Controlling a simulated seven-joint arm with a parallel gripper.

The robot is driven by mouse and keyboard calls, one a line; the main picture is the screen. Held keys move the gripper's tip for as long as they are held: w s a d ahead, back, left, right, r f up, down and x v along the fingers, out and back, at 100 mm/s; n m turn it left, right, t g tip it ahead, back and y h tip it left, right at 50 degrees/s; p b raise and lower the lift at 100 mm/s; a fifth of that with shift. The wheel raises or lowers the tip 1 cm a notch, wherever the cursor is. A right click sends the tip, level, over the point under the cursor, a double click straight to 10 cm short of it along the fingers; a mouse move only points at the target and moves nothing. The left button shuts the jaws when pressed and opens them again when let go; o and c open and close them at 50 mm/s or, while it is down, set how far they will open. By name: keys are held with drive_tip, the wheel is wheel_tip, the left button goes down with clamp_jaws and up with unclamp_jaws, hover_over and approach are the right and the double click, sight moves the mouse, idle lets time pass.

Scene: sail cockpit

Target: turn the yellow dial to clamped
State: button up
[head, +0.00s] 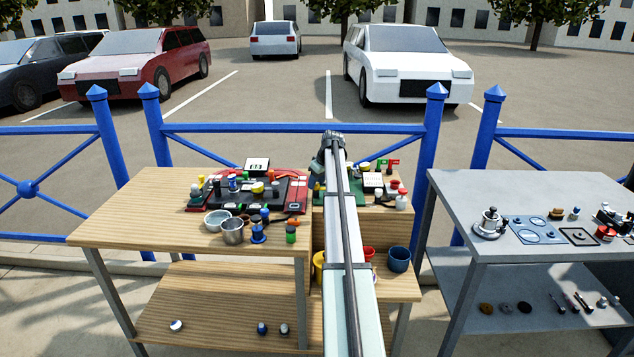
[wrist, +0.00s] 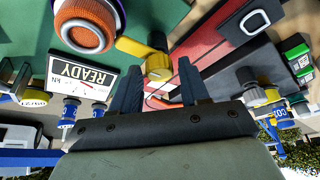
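A yellow dial (wrist: 158,66) shows in the wrist view, with a dark cap and a yellow arm reaching left over a green board (wrist: 30,25). The dial sits between and just beyond the tips of my gripper (wrist: 156,72). The two dark fingers are apart, with nothing clearly held between them. I cannot tell whether either finger touches the dial. Any clamped marking is not readable. In the head view my arm covers part of the green board (head: 354,192), and my gripper cannot be made out there.
An orange ringed knob (wrist: 84,25) and an upside-down READY gauge (wrist: 80,78) lie close to the dial. A red and black panel (wrist: 232,40) is to the right. Metal cups (head: 232,232) and small parts crowd the wooden bench; its left side (head: 135,205) is clear.

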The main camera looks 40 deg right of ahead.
drive_tip(key=shift+o, duration=0.9)
drive_tip(key=v, duration=1.4)
drive_tip(key=shift+f, duration=0.1)
